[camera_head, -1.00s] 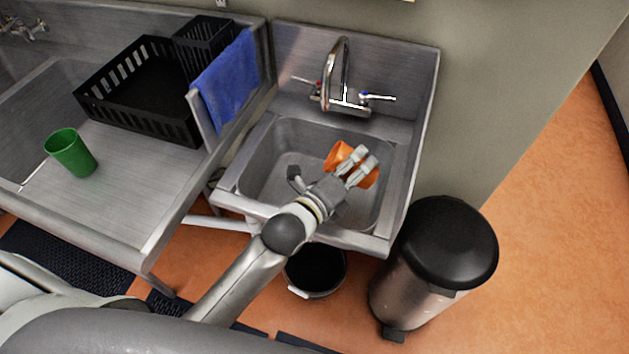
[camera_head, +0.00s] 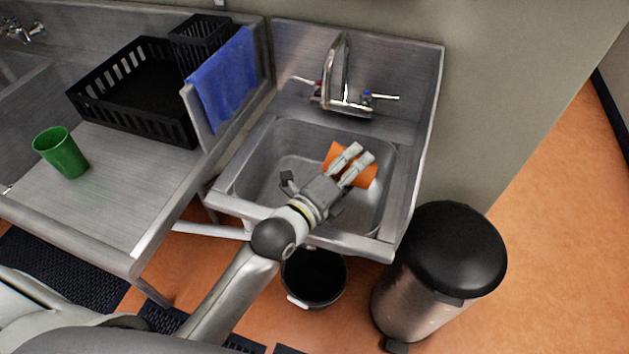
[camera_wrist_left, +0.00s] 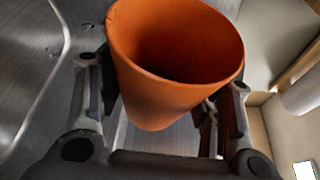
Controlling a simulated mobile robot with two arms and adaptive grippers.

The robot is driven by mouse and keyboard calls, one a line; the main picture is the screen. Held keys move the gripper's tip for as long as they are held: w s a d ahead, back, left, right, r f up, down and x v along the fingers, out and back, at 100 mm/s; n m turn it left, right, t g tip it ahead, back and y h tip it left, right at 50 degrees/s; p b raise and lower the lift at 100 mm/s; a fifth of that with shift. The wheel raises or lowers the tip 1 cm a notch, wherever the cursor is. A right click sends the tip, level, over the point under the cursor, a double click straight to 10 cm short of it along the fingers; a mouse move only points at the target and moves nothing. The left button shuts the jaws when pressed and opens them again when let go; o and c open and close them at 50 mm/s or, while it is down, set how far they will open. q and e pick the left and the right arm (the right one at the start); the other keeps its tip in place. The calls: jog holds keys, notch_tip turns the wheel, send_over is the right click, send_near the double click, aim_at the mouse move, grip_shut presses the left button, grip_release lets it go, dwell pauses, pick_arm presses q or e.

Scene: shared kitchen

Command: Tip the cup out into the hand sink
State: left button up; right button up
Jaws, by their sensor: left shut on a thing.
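My left gripper (camera_head: 359,157) is over the hand sink (camera_head: 270,165), shut on an orange cup (camera_head: 368,178). In the head view, the fingers cover the cup's middle, and it looks tilted over the basin. I cannot tell there which way its mouth faces. In the left wrist view, the cup (camera_wrist_left: 165,92) sits between the two fingers, its open mouth at the top of the picture. The inside that shows is plain orange and shaded. Its deepest part is hidden. My right gripper is not in view.
The faucet (camera_head: 346,75) stands at the sink's back. A green cup (camera_head: 62,153) stands on the left drainboard near a black rack (camera_head: 130,95). A blue towel (camera_head: 224,80) hangs over the divider. A black-lidded bin (camera_head: 450,250) stands right of the sink.

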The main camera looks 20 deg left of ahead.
pick_arm(q)
jog(key=shift+a+r+n+b, duration=0.2)
jog(key=shift+a+n+b, duration=0.15)
jog(key=shift+a+n, duration=0.05)
jog(key=shift+f+n+t+h+b, duration=0.3)
jog(key=shift+n+t+b, duration=0.1)
jog(key=shift+n+b, duration=0.4)
dwell(0.6)
jog(key=shift+a+r, duration=0.15)
jog(key=shift+r, duration=0.2)
